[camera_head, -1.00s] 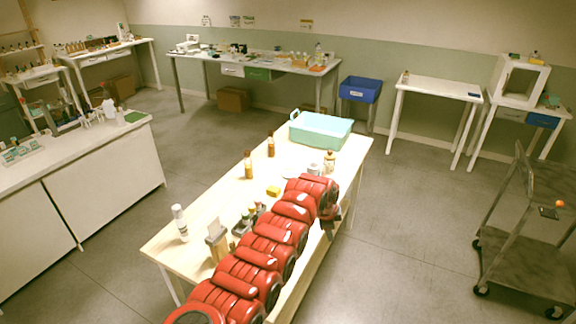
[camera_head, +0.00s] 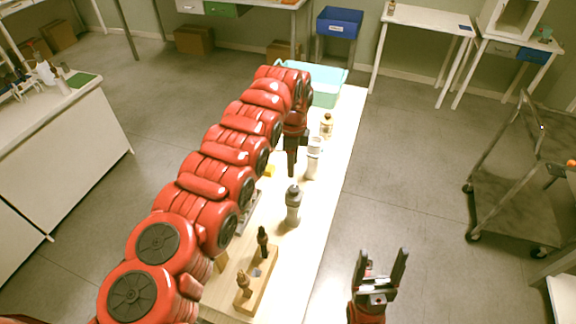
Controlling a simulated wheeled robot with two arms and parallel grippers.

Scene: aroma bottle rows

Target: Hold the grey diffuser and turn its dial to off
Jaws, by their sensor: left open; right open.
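A grey bottle-shaped thing with a darker top (camera_head: 292,206), which looks like the grey diffuser, stands upright on the pale table (camera_head: 318,235). Its dial is too small to make out. A paler grey-white one (camera_head: 313,160) stands behind it. My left gripper (camera_head: 291,172) points down over the table, behind the grey one and left of the paler one; it looks empty. My red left arm hides the table's left side. My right gripper (camera_head: 383,256) is open and empty, its fingers pointing up in the picture, off the table's right edge.
A wooden holder (camera_head: 257,283) with small dark pieces is at the near end. A yellow block (camera_head: 269,171) and an amber bottle (camera_head: 326,125) stand farther back, before a teal bin (camera_head: 325,92). A grey cart (camera_head: 515,205) is at the right; the floor between is clear.

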